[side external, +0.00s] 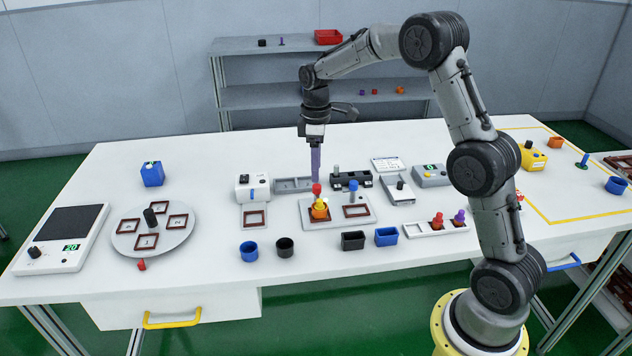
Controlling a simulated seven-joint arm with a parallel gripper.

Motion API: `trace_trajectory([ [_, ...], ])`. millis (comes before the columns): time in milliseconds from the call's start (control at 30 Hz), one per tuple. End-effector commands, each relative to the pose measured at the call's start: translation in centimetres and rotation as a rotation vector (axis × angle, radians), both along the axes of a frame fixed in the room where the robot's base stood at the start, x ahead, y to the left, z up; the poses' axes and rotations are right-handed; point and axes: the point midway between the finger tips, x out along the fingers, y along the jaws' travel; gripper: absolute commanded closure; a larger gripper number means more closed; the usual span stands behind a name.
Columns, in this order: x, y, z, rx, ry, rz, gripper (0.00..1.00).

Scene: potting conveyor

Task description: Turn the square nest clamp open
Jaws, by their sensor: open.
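A light grey fixture plate (338,222) lies in the middle of the white table with two stations side by side. The left station holds a yellow-orange part (320,211) in a brown square frame, with a red knob (316,188) behind it. The right station has an empty-looking brown square frame (356,211) and a blue-topped post (353,188) behind it. I cannot tell for certain which knob is the square nest clamp.
A white device (252,187) and grey tray (293,185) stand left of and behind the plate. A black block (350,179) is close behind it. Blue (386,236) and black (353,240) bins stand in front. A round turntable (120,240) is farther left.

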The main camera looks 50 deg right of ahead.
Motion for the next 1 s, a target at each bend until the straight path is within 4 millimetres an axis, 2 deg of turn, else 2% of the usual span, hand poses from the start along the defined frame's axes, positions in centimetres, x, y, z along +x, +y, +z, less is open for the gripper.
trace_trajectory([
  [100, -0.1, 0.0, -2.2, 0.001, 0.004, 0.0, 0.41],
  [300, 0.0, 0.0, -4.5, 0.0, 0.001, 0.0, 0.41],
  [700, 0.0, 0.0, -5.1, 0.0, -0.001, 0.0, 0.41],
  [767, 0.0, 0.0, -5.1, 0.0, -0.001, 0.0, 0.5],
  [1000, 0.0, 0.0, -5.1, 0.0, -0.001, 0.0, 0.93],
])
